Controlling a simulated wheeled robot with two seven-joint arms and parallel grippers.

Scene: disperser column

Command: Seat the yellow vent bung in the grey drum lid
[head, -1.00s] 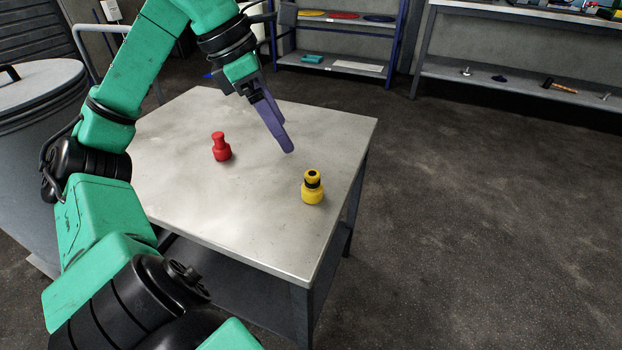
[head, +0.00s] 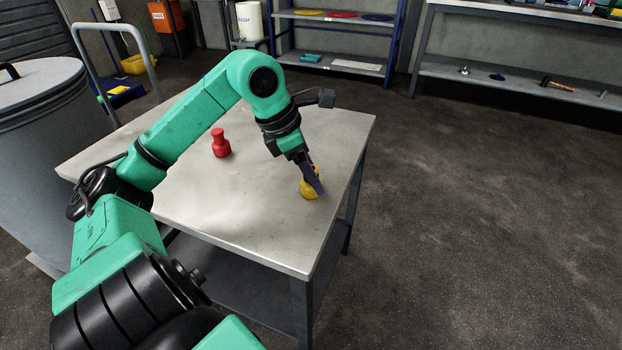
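The yellow vent bung (head: 308,192) stands on the table near its right edge, partly hidden by my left gripper. My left gripper (head: 316,184), with purple fingers, is down at the bung. The near finger covers the bung's top, and I cannot tell whether the fingers are closed on it. The grey drum (head: 30,165) stands at the far left, with its grey lid (head: 45,82) on top; a dark handle shows on the lid. The lid's opening for the bung is not visible. My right gripper is not in view.
A red bung-like piece (head: 221,144) stands on the table (head: 220,215), left of the yellow one. A grey metal rail (head: 112,28) rises behind the drum. Shelves (head: 330,55) and a workbench (head: 510,85) line the back. The floor at right is clear.

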